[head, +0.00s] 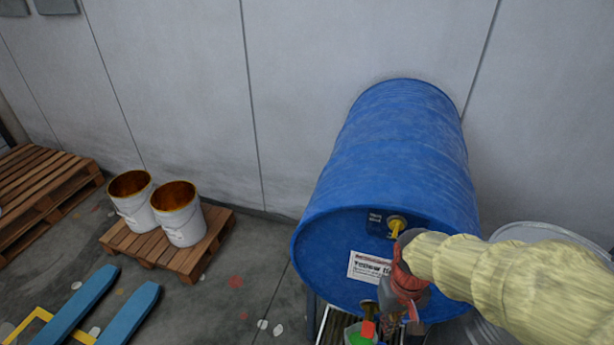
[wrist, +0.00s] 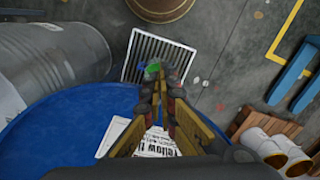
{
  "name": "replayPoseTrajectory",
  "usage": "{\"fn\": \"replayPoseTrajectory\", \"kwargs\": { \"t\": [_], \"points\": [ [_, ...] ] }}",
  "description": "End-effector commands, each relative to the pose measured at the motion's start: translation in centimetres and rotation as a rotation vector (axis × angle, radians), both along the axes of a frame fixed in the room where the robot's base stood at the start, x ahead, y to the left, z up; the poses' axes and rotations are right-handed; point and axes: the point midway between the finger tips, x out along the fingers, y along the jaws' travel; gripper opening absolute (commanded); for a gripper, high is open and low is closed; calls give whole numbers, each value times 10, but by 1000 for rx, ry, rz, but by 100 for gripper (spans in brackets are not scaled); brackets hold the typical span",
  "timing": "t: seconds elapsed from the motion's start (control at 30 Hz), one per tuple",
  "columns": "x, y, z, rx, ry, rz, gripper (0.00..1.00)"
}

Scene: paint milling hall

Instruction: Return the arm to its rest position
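My arm comes in from the right of the head view in a pale yellow padded sleeve. My gripper (head: 412,318) hangs in front of the blue drum's lower front. In the wrist view my gripper (wrist: 163,85) has its fingers drawn close together, with nothing clearly held between them. A small green thing (wrist: 153,70) shows just past the fingertips. It also shows at the bottom edge of the head view (head: 358,339), beside a small red piece (head: 367,328). I cannot tell what these are. The blue drum (head: 390,150) lies on its side, with a brass fitting (head: 397,224) and a white label (head: 370,267).
A slatted grate (wrist: 165,50) lies below the drum's front. Two white pails (head: 178,222) stand on a small pallet (head: 190,262); blue forks (head: 130,312) lie at lower left. Open floor (head: 250,290) lies between.

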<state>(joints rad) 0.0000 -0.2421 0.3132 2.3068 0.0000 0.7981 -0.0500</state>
Motion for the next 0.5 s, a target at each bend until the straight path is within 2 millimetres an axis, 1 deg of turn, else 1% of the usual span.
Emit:
{"fn": "replayPoseTrajectory", "kwargs": {
  "t": [0.03, 0.2, 0.4, 0.5],
  "points": [
    [-4, 0, 15, 0, -46, -13, 0],
    [-24, 0, 61, 3, -184, -48, 0],
    [-39, 0, 107, 8, -384, -51, 0],
    [-43, 0, 124, 10, -464, -50, 0]
  ]
}}
